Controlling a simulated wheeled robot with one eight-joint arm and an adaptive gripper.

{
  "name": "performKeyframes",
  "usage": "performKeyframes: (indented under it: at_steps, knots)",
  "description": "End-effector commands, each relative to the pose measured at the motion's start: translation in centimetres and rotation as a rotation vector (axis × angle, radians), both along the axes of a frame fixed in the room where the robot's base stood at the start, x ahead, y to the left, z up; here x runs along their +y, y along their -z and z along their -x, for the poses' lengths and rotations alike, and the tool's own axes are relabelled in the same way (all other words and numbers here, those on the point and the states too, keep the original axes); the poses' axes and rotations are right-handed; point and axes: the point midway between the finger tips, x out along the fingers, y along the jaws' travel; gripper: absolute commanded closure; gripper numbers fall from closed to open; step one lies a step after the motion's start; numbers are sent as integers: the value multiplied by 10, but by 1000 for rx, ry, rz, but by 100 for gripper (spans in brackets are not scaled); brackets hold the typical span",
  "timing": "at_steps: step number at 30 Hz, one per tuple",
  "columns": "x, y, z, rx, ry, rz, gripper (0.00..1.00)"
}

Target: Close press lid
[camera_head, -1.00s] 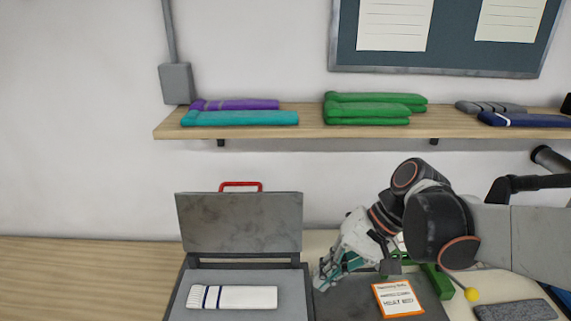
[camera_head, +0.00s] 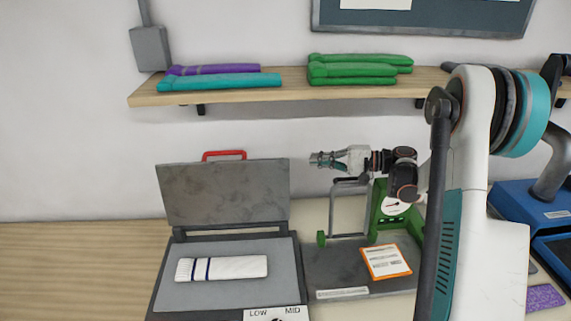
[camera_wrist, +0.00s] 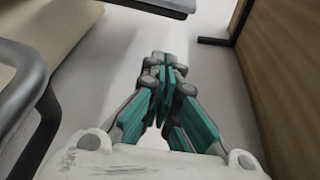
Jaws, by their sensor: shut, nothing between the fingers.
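The press lid (camera_head: 222,193) is a grey plate standing raised at the back of the press, with a red handle (camera_head: 223,154) on its top edge. The press base (camera_head: 240,285) lies open below it. A white folded sock with dark blue stripes (camera_head: 222,268) lies flat on the base. My gripper (camera_head: 314,159) is to the right of the lid's top right corner, apart from it, pointing left. In the wrist view my gripper (camera_wrist: 160,70) has its teal and grey fingers together and empty.
A green device with a dial (camera_head: 392,205) and a grey frame stands right of the press. An orange-edged card (camera_head: 386,261) lies before it. A shelf (camera_head: 290,92) with folded purple, teal and green knits runs above. Blue equipment (camera_head: 525,205) is at the right.

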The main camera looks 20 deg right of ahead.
Motion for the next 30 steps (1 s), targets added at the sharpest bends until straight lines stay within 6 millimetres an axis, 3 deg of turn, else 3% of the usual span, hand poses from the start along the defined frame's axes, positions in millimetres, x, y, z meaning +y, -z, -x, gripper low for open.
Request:
performKeyframes:
  at_steps: [3,8,14,26,30]
  knots:
    - [-16,8,-7,-19,20,-39,100]
    - [-18,11,-10,-27,25,-54,100]
    - [4,12,-22,-27,22,-53,100]
    - [71,17,-60,-27,22,-52,100]
    - [71,12,-36,-27,26,-52,100]
